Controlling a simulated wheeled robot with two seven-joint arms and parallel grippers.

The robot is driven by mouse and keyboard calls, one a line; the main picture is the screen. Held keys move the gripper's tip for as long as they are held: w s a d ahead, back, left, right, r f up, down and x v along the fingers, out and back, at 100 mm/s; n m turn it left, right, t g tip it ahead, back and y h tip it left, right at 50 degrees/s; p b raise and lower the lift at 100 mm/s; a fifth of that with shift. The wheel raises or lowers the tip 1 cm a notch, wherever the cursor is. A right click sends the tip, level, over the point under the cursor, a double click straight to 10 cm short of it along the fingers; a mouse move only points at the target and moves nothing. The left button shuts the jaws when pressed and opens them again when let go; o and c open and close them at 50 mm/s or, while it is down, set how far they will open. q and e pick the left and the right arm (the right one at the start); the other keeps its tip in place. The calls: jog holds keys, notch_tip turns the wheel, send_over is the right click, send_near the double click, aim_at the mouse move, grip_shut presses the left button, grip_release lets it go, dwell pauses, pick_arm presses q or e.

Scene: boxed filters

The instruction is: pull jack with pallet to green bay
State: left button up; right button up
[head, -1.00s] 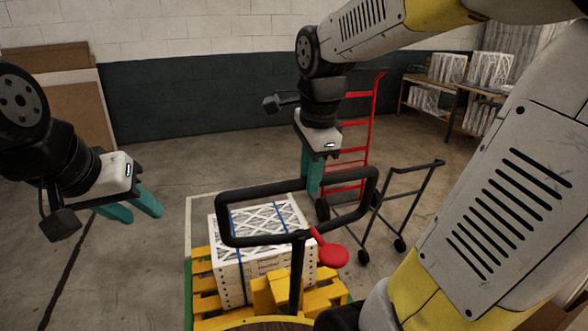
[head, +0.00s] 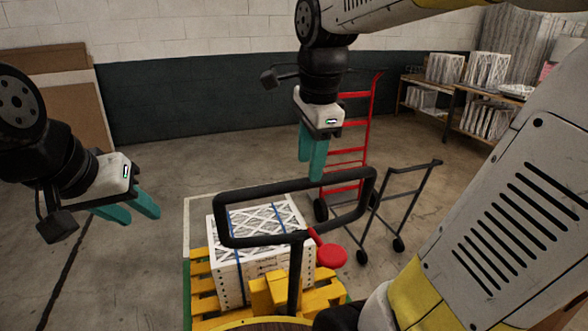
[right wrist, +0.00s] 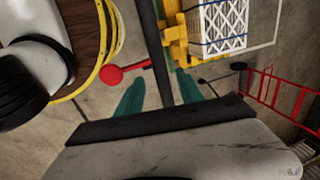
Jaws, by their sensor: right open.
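The pallet jack's black loop handle (head: 230,192) stands upright in front of me, with a red lever (head: 331,256) on its shaft. Behind it, a yellow pallet (head: 204,283) carries a white box of filters (head: 235,272) with blue straps. My right gripper (head: 312,178) is open, pointing down, its fingertips by the handle's top bar in the head view. In the right wrist view, a dark bar (right wrist: 150,40) runs between the spread teal fingers; contact cannot be told. My left gripper (head: 130,216) is open and empty, left of the jack. Green floor edging (head: 187,296) shows beside the pallet.
A red hand truck (head: 346,150) and a dark cart frame (head: 400,195) stand behind and right of the handle. Shelves with filters (head: 445,98) are at the back right. Brown boards (head: 55,105) lean at the back left. Floor at the left is clear.

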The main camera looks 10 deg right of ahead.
jog(key=shift+s+r, duration=0.2)
jog(key=shift+r, duration=0.65)
jog(key=shift+s+r, duration=0.15)
jog(key=shift+r, duration=0.65)
